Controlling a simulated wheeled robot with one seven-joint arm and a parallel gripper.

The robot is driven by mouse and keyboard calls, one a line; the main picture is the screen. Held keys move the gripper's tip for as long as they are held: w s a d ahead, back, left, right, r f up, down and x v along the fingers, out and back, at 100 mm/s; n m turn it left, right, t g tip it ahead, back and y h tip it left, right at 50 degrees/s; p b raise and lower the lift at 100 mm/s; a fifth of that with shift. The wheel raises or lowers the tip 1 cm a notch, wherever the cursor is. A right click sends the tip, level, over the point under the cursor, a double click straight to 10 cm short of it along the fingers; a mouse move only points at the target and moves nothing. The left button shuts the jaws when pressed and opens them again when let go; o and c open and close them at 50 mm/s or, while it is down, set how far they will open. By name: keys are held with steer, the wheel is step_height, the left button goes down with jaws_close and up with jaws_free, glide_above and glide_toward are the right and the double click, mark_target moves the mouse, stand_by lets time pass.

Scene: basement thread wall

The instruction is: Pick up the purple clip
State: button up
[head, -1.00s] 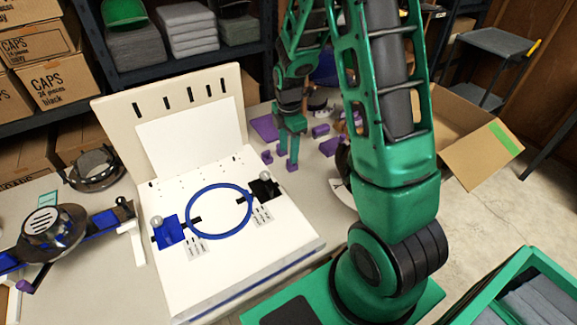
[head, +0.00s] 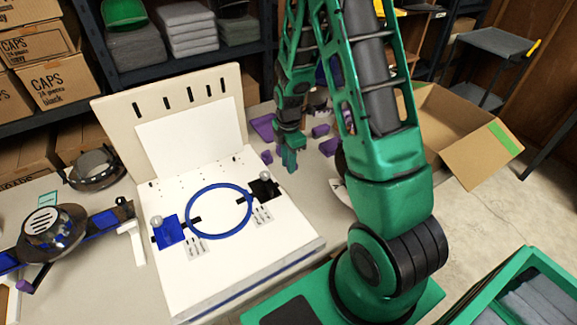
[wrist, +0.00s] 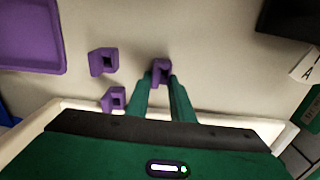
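In the wrist view a purple clip (wrist: 161,70) sits on the pale tabletop at the tips of my gripper (wrist: 160,82). The two green fingers are apart, one on each side of the clip. I cannot see any clear squeeze on it. Two more purple clips stand to the left, one farther out (wrist: 103,61) and one nearer (wrist: 113,99). In the head view my gripper (head: 289,163) points down at the table just right of the white board, and its fingers hide the clip there. One other purple clip (head: 267,157) shows to its left.
The white board (head: 290,235) with a blue ring (head: 189,222) stands close to the left of my gripper. A purple tray (head: 263,127) lies behind, and purple pieces (head: 320,131) lie to the right. An open cardboard box (head: 470,150) is farther right.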

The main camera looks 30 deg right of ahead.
steer(key=shift+r, duration=0.15)
jaws_close()
step_height(320, 180, up, 28)
steer(key=shift+w+f, duration=0.1)
steer(key=shift+f, duration=0.1)
stand_by(0.5)
